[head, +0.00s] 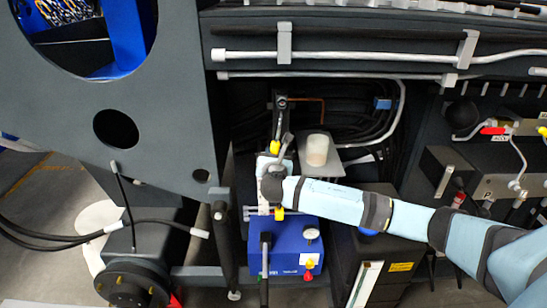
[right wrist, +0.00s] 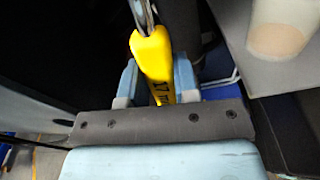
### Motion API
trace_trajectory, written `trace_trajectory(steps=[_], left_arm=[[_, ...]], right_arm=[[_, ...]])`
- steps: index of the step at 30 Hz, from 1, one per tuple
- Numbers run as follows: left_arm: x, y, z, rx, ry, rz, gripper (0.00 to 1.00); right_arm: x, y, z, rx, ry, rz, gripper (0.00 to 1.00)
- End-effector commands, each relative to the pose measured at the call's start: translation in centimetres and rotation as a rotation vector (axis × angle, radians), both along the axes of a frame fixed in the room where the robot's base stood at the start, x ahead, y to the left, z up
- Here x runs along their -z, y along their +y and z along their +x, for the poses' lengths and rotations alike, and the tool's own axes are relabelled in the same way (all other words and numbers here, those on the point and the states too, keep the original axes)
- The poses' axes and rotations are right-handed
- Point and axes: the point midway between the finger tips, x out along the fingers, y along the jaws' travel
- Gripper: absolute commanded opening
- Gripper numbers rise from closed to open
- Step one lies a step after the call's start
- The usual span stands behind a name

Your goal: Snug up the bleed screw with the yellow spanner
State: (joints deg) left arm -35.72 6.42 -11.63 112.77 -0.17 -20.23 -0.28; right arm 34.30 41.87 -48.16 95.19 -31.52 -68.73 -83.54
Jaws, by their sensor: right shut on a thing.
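My right gripper (head: 274,160) is shut on the yellow handle of the spanner (head: 275,147). In the right wrist view the yellow handle (right wrist: 152,55) sits between the two pale blue fingers (right wrist: 155,80), with dark lettering on it and a metal shank running up out of the frame. In the head view the shank points up toward a dark upright fitting with a round end (head: 281,103). The bleed screw cannot be made out clearly there, and I cannot tell whether the spanner's jaw touches it. My left gripper is not in view.
A blue pump box (head: 285,245) with a gauge stands below my right gripper. A grey shelf with a white cup (head: 317,149) is close to the right. Black hoses and a metal pipe (head: 400,110) lie behind. A grey panel (head: 130,90) fills the left.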

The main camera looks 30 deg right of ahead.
Motion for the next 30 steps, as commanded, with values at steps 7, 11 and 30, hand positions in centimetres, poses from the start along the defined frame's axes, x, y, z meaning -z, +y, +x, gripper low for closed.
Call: trace_trajectory(steps=[7, 11, 30], left_arm=[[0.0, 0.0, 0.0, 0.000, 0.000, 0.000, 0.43], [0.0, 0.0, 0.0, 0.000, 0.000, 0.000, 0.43], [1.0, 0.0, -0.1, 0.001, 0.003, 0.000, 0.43]], right_arm=[[-0.1, -0.4, 0.7, -0.001, -0.002, 0.000, 0.00], [-0.1, -0.6, 1.0, 0.000, -0.001, 0.000, 0.00], [-0.2, 0.3, 1.8, -0.002, -0.042, 0.067, 0.00]])
